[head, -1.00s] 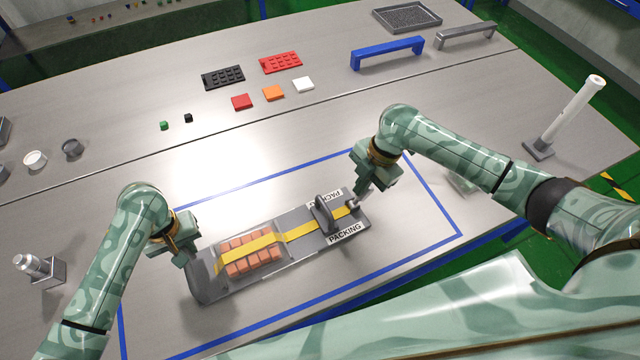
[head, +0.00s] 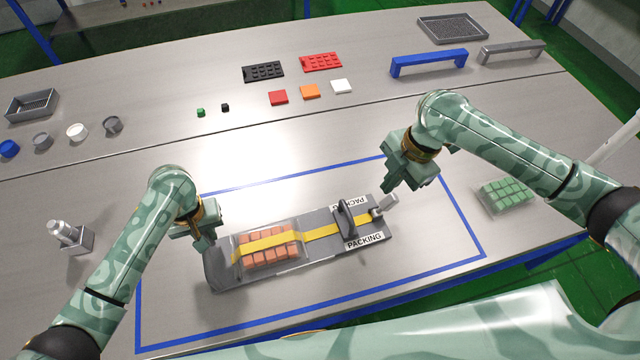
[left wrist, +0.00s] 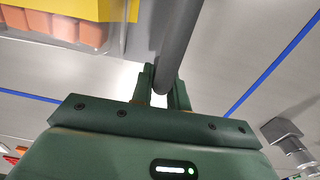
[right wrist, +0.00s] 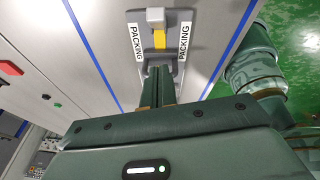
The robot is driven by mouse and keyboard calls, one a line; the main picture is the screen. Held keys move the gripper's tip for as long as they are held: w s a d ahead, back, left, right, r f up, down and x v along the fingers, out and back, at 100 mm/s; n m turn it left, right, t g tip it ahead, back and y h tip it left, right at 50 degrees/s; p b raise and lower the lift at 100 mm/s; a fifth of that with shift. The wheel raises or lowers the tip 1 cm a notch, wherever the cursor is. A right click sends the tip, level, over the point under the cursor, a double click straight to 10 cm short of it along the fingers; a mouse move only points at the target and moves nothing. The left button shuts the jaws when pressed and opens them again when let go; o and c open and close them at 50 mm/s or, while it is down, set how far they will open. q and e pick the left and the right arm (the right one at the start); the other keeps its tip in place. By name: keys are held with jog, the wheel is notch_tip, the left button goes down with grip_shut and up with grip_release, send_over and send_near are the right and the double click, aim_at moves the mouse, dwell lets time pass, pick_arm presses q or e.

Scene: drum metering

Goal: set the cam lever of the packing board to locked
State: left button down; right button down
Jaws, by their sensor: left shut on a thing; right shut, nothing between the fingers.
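The grey packing board (head: 318,252) lies inside the blue outline on the table, with a yellow strap (head: 322,231) along it. A clear tray (head: 268,246) of orange blocks sits on it under the strap. The grey cam lever (head: 386,207) is at the board's right end, beside a dark upright bracket (head: 344,218); its exact setting is hard to tell. My left gripper (head: 208,244) is shut on the board's grey left end bar, which shows between its fingers in the left wrist view (left wrist: 172,50). My right gripper (head: 388,188) is shut and empty, just above the lever.
A tray of green blocks (head: 506,196) stands to the right of my right gripper. A metal fixture (head: 70,238) stands at the left. Coloured tiles (head: 309,91), the blue handle (head: 428,62) and several round caps lie farther back. The table in front of the board is clear.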

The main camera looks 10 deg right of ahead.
pick_arm(q)
jog(key=shift+d, duration=0.1)
pick_arm(e)
jog(key=v, duration=0.4)
jog(key=shift+d+r, duration=0.3)
pick_arm(q)
jog(key=c, duration=1.3)
grip_release()
